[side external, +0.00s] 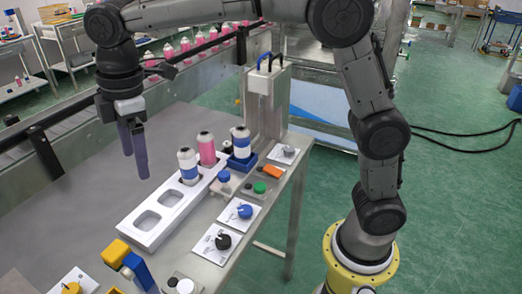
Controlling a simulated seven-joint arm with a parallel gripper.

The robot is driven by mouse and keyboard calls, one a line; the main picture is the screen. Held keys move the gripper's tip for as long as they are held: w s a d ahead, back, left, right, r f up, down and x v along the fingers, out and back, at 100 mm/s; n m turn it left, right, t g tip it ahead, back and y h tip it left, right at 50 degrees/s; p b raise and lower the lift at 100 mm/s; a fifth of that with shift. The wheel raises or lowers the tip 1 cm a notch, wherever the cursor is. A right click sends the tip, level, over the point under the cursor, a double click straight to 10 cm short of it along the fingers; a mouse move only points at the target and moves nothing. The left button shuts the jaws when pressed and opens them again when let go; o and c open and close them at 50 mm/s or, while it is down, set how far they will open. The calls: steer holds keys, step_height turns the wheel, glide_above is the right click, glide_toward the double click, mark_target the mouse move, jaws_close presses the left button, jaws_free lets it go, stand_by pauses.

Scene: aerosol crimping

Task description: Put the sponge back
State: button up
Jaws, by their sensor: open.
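A yellow block (115,252), which may be the sponge, is at the table's front left, tilted against a blue piece (138,270). I cannot tell whether the blue piece is its holder. My gripper (135,158) hangs at the upper left with its fingers pointing down. It is open, with nothing seen between the fingers. It is above and behind the yellow block, clear of the white tray.
A white tray (150,232) holds a blue-white can (188,165) and a pink can (207,150), with empty pockets at its front. Another can (241,142) stands in a blue base by the press (263,105). Dials (222,241) and buttons line the right edge. The grey table left of the tray is clear.

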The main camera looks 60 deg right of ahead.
steer(key=s+d+m+t, duration=0.3)
steer(key=s+d+m, duration=0.7)
steer(key=s+d, duration=0.7)
steer(key=s+d+f+m+t, duration=0.1)
steer(key=s+f+m, duration=0.2)
steer(key=s, duration=0.4)
steer(key=shift+s+d+f+m+h, duration=0.3)
steer(key=shift+s+d+f, duration=0.1)
steer(key=shift+f, duration=0.2)
